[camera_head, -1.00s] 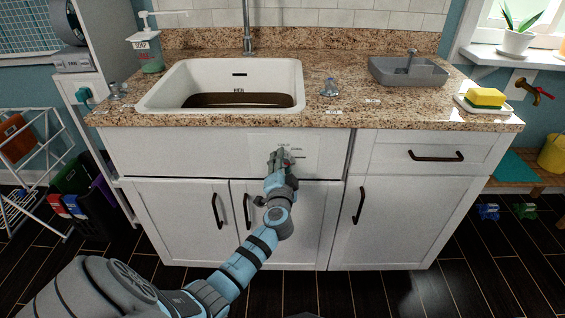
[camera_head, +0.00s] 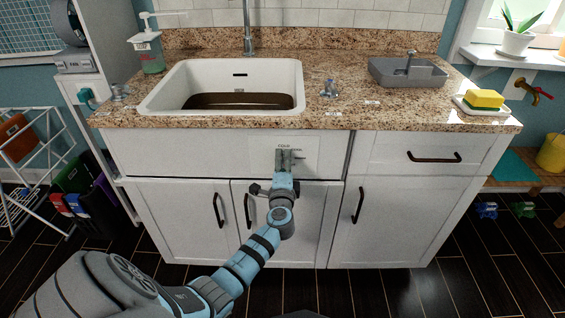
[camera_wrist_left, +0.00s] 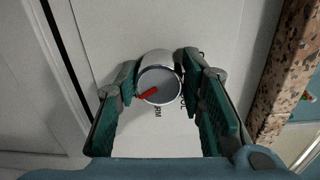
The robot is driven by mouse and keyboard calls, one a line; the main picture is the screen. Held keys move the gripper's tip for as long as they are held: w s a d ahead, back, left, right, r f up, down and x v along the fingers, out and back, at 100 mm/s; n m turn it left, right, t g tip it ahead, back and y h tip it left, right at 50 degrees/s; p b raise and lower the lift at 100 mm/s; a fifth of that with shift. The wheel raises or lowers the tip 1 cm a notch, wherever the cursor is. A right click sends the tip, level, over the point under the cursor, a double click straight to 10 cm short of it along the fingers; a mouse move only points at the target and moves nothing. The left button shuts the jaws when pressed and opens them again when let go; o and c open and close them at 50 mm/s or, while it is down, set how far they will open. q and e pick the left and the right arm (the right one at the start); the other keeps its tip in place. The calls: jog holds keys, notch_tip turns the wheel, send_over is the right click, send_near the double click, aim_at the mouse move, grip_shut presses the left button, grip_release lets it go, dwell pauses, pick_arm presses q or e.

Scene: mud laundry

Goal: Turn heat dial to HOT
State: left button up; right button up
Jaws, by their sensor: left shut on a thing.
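The heat dial (camera_wrist_left: 161,84) is a round silver-rimmed knob with a grey face and a red pointer (camera_wrist_left: 148,93). It sits on the white cabinet front below the sink. In the left wrist view the pointer aims to the lower left. Part of a label ending in "ARM" shows below the dial, and other lettering to its right is partly covered by a finger. My left gripper (camera_head: 287,160) is shut on the dial, one finger on each side, as the left wrist view (camera_wrist_left: 162,85) shows. In the head view the gripper hides the dial, with small lettering just above. My right gripper is not in view.
The granite counter (camera_head: 340,118) overhangs above the gripper and holds a white sink (camera_head: 296,98). Cabinet handles (camera_head: 360,205) stick out below and to the right. A drying rack (camera_head: 40,190) stands at the left. The floor before the cabinet is clear.

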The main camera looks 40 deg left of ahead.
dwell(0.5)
pick_arm(q)
jog(key=o, duration=1.1)
jog(key=shift+o, duration=0.2)
jog(key=v, duration=1.2)
jog(key=shift+f, duration=0.1)
